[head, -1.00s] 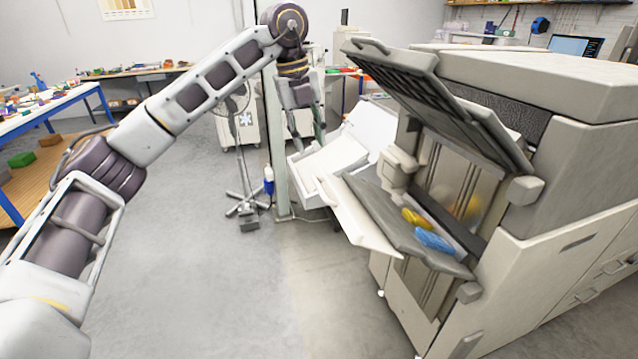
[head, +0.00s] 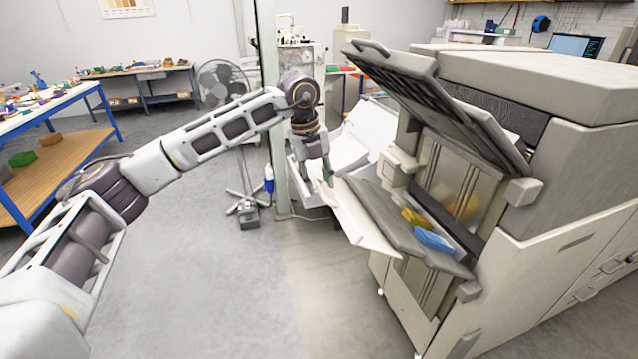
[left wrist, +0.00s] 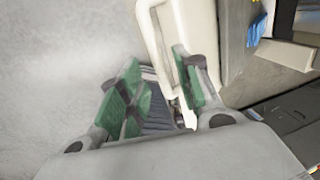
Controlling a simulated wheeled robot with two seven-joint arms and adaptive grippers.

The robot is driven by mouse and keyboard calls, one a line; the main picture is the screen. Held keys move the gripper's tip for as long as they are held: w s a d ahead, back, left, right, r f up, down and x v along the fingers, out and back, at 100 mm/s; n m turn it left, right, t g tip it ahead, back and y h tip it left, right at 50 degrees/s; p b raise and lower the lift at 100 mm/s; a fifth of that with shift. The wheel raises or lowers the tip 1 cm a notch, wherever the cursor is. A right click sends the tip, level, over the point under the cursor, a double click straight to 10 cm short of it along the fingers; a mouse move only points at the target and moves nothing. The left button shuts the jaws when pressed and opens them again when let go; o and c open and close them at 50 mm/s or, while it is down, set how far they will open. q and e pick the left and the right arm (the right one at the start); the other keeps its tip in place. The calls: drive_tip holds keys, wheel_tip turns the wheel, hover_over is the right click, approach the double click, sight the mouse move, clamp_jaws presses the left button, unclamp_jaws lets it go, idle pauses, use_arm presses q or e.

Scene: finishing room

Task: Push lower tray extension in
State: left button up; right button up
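The lower tray extension is a cream panel (head: 362,222) that sticks out and slopes down from the left side of the big printer (head: 560,170). My left gripper (head: 326,178) hangs fingers down at the far upper end of this panel. In the left wrist view my left gripper (left wrist: 157,88) has its green-padded fingers apart, with nothing clearly held between them. A cream panel (left wrist: 172,14), probably the extension, lies beyond and partly behind the right finger. I cannot tell whether the finger touches it. My right gripper is in neither view.
A grey raised cover (head: 430,90) overhangs the printer's open side. A grey tray (head: 395,225) beside the extension carries a yellow piece (head: 416,218) and a blue piece (head: 433,240). A pole (head: 272,130) stands behind my arm. The floor in front is clear.

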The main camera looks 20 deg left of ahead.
use_arm(q)
drive_tip(key=shift+d+f, duration=0.15)
drive_tip(key=shift+f, duration=0.7)
drive_tip(key=shift+c, duration=0.3)
